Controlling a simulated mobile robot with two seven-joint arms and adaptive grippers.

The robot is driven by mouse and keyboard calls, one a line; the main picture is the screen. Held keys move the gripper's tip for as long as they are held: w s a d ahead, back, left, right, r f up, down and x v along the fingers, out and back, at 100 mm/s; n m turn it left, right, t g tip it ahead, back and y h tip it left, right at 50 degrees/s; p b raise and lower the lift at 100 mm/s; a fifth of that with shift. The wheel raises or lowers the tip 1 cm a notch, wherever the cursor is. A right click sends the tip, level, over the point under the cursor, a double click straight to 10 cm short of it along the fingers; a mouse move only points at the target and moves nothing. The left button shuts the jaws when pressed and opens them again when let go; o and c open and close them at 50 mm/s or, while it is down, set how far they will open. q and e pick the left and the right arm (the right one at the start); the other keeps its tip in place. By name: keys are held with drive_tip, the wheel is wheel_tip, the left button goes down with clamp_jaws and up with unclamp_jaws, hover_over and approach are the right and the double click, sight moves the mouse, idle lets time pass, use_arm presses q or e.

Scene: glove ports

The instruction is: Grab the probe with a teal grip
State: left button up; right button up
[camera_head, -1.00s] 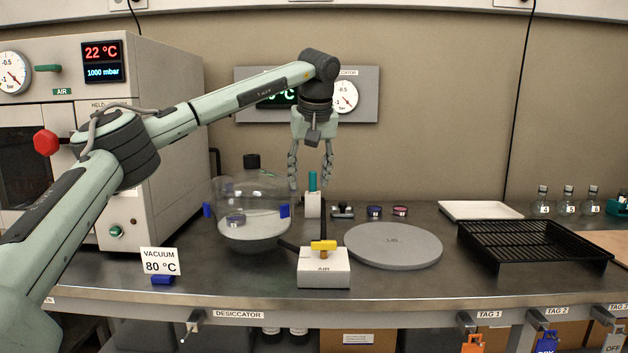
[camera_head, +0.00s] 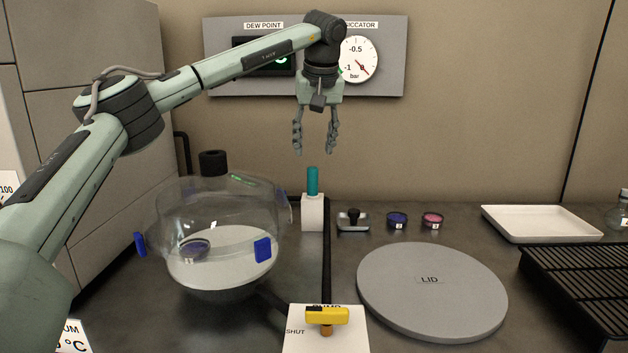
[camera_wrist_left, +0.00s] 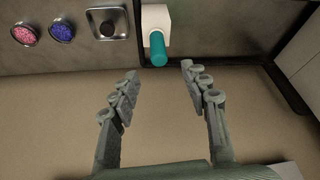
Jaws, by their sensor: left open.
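The probe's teal grip (camera_head: 312,181) stands upright in a white holder (camera_head: 313,213) on the bench, behind the glass desiccator. My left gripper (camera_head: 315,150) is open and empty, pointing down above the teal grip and apart from it. In the left wrist view the teal grip (camera_wrist_left: 158,50) shows ahead of the open fingers (camera_wrist_left: 160,80), roughly midway between them and beyond their tips. The lower part of the probe is hidden in the holder. My right gripper is not in view.
A glass desiccator (camera_head: 215,225) stands left of the holder. A yellow-handled pump valve (camera_head: 326,315) is in front. A small metal tray (camera_head: 353,221), two small dishes (camera_head: 397,220), a grey lid (camera_head: 430,290), a white tray (camera_head: 545,223) and a black rack (camera_head: 585,280) lie to the right.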

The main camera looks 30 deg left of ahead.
sight(313, 168)
use_arm(q)
drive_tip(key=x, duration=0.7)
drive_tip(key=shift+w+f, duration=0.1)
drive_tip(key=shift+f, duration=0.2)
clamp_jaws()
